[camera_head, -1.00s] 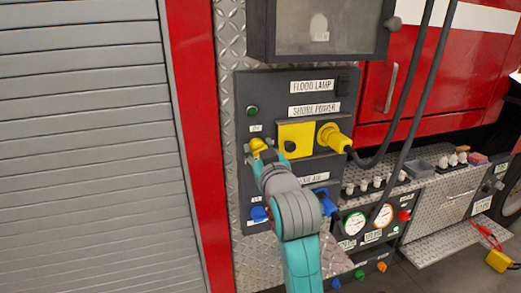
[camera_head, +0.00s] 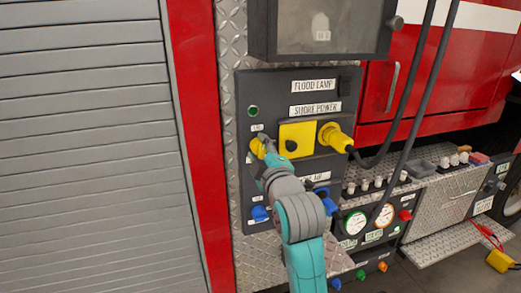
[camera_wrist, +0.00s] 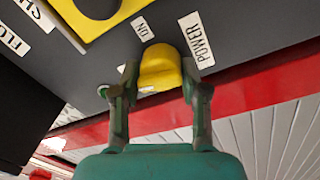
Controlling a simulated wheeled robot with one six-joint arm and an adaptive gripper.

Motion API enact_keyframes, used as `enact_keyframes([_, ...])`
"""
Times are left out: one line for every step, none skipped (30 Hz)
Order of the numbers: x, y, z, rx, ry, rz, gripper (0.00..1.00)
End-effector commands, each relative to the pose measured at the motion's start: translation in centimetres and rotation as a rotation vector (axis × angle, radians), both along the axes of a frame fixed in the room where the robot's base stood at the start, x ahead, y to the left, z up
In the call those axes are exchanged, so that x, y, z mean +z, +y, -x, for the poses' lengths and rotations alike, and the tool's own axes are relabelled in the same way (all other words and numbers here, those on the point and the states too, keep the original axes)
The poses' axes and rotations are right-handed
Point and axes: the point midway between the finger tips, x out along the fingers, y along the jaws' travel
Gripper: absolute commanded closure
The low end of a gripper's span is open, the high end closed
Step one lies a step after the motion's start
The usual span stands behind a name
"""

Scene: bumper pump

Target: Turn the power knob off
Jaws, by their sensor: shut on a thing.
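The yellow power knob (camera_head: 256,149) is on the left side of the dark control panel (camera_head: 243,100). In the wrist view the knob (camera_wrist: 160,66) sits between the two fingers, with the "ON" label (camera_wrist: 143,28) above it and the "POWER" label (camera_wrist: 197,40) to its upper right. My gripper (camera_wrist: 160,74) is shut on the knob, one finger on each side. In the head view my gripper (camera_head: 264,147) partly covers the knob. The panel face behind the knob is partly hidden by my arm.
A yellow shore power plug (camera_head: 334,137) with a black cable sticks out right of the knob. A green light (camera_head: 253,111) is above it. Blue fittings (camera_head: 259,213) are below. Gauges (camera_head: 355,222) stand at the lower right. A grey shutter (camera_head: 80,150) is at left.

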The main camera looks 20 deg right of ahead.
Motion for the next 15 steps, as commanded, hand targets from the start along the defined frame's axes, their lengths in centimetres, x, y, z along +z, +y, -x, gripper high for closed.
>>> enact_keyframes([-0.42, 0.25, -0.05, 0.006, 0.009, 0.03, 0.91])
enact_keyframes([-0.44, 0.25, -0.05, 0.006, 0.01, 0.049, 0.91])
enact_keyframes([-0.46, 0.25, -0.05, 0.007, 0.01, 0.072, 0.91])
enact_keyframes([-0.48, 0.26, -0.05, 0.007, 0.01, 0.089, 0.91])
enact_keyframes([-0.49, 0.26, -0.05, 0.007, 0.01, 0.105, 0.91])
enact_keyframes([-0.51, 0.27, -0.05, 0.007, 0.01, 0.123, 0.91])
enact_keyframes([-0.54, 0.27, -0.05, 0.007, 0.011, 0.137, 0.91])
enact_keyframes([-0.55, 0.26, -0.05, 0.007, 0.011, 0.148, 0.91])
enact_keyframes([-0.57, 0.26, -0.06, 0.007, 0.011, 0.162, 0.91])
enact_keyframes([-0.58, 0.26, -0.05, 0.006, 0.012, 0.172, 0.91])
enact_keyframes([-0.6, 0.25, -0.05, 0.007, 0.011, 0.179, 0.91])
enact_keyframes([-0.61, 0.25, -0.05, 0.007, 0.012, 0.189, 0.91])
enact_keyframes([-0.62, 0.25, -0.05, 0.006, 0.012, 0.196, 0.91])
enact_keyframes([-0.64, 0.24, -0.05, 0.006, 0.012, 0.201, 0.91])
enact_keyframes([-0.66, 0.24, -0.05, 0.007, 0.012, 0.206, 0.91])
